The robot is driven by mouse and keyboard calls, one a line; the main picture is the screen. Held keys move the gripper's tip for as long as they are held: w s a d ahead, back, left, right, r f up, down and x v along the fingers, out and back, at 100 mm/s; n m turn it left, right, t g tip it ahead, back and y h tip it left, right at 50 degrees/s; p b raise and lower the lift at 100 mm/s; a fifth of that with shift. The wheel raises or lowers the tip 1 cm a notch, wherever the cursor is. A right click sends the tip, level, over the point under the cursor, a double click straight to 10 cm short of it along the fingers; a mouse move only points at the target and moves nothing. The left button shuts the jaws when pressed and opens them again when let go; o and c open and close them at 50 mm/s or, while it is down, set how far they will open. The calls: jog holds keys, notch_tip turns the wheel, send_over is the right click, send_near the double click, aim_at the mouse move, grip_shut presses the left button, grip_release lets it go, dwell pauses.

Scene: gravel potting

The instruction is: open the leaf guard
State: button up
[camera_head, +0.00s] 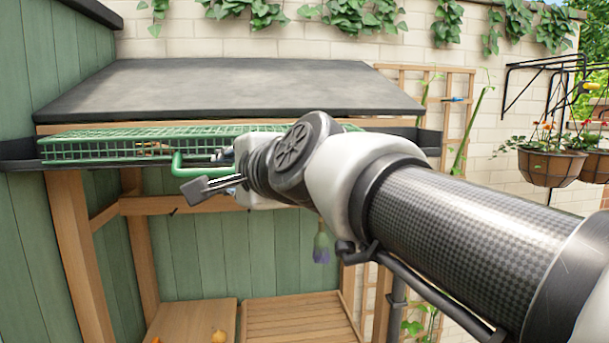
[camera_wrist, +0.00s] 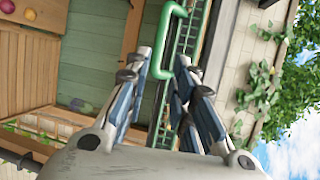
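The leaf guard (camera_head: 110,146) is a green wire mesh lying closed along the dark gutter under the shed roof; dry leaves show through it. Its green bent-tube handle (camera_head: 178,163) sticks out from the front. In the wrist view, the handle (camera_wrist: 161,42) runs beside the mesh of the guard (camera_wrist: 186,38). My gripper (camera_wrist: 163,62) is open, its two fingers on either side of the handle's line. The handle's lower end lies in the gap, and I see no clear contact. In the head view my wrist hides most of the gripper, just right of the handle.
The sloping grey roof (camera_head: 230,88) overhangs the gutter (camera_head: 20,152). A wooden post (camera_head: 75,240) and crossbar stand below. A brush (camera_head: 321,245) hangs under the shed front. A hanging basket (camera_head: 550,165) and trellis are at the right.

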jog(key=v, duration=0.4)
jog(key=shift+s+a, duration=0.1)
jog(key=shift+s, duration=0.05)
